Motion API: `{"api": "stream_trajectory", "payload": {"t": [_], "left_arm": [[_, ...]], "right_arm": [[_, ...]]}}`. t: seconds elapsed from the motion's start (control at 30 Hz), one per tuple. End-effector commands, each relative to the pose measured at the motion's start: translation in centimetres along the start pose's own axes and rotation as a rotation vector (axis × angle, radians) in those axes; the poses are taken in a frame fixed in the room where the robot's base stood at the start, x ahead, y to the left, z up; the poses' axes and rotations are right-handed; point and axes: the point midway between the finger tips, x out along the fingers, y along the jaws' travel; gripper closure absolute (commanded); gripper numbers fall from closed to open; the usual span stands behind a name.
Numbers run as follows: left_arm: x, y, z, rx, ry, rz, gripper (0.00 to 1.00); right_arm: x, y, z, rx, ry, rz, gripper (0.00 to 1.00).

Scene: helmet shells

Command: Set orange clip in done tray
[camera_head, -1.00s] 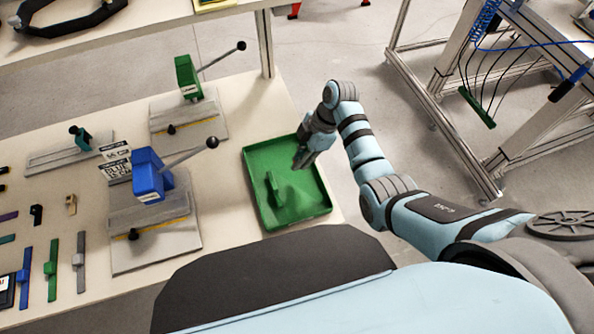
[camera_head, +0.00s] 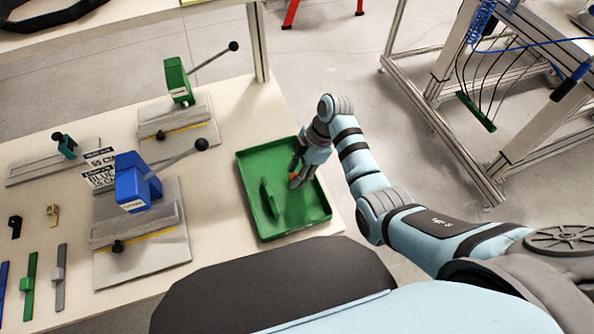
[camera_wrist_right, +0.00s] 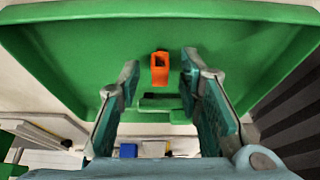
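The orange clip (camera_wrist_right: 160,66) shows in the right wrist view against the floor of the green tray (camera_wrist_right: 75,55), ahead of and between my fingertips, with a gap on each side. In the head view a small orange patch of it (camera_head: 294,176) shows beside the fingers, inside the outline of the tray (camera_head: 316,220). My right gripper (camera_head: 299,180) is over the tray's right part; its fingers stand apart in the wrist view (camera_wrist_right: 160,76) and hold nothing. Whether the clip rests fully on the floor is hard to tell. My left gripper is out of view.
A green part (camera_head: 268,199) lies in the tray's left half. A blue toggle press (camera_head: 135,185) and a green one (camera_head: 178,82) stand on the bench to the left. Several clips lie at the bench's left. The tray's front floor is clear.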

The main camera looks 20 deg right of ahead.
Motion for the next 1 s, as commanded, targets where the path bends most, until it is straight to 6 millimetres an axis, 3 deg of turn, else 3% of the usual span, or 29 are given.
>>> {"api": "stream_trajectory", "payload": {"t": [0.17, 0.27, 0.5, 0.7, 1.0], "left_arm": [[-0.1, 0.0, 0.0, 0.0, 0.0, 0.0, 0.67], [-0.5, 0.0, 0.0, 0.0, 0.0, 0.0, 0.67], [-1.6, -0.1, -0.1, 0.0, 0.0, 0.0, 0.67], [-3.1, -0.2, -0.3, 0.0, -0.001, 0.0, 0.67], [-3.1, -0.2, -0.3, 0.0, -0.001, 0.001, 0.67]], "right_arm": [[-0.2, 0.0, -0.1, 0.0, 0.0, 0.001, 0.67], [-1.4, 0.1, -0.2, 0.0, -0.001, 0.002, 0.67], [-8.0, 0.1, -0.2, -0.001, -0.003, 0.005, 0.67], [-12.2, 0.0, -0.3, 0.001, -0.001, 0.0, 0.67], [-12.4, 0.0, -0.2, 0.0, 0.0, 0.0, 0.67]]}}
